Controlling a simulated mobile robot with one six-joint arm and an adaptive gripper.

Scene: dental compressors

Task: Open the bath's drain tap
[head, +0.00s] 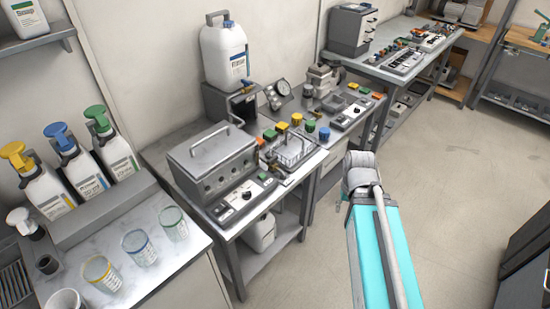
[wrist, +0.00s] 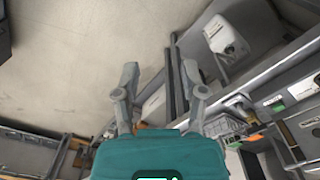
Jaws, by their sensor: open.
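The bath is a grey metal box (head: 212,160) with a closed, handled lid, standing on the near workbench. Its front panel carries a black knob (head: 246,195) and small controls. I cannot make out a drain tap for certain in either view. My gripper (wrist: 160,76) shows in the wrist view with its two fingers spread apart and nothing between them. It hangs over open floor beside the bench frame, apart from the bath. In the head view my arm ends in a grey joint right of the bench, and the fingers cannot be made out.
A wire rack (head: 290,150) and colored-cap jars stand right of the bath. A white canister (head: 260,232) sits on the shelf below; it also shows in the wrist view (wrist: 226,38). Left is a marble-topped counter (head: 190,268) with cups and bottles. Floor at right (head: 455,165) is clear.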

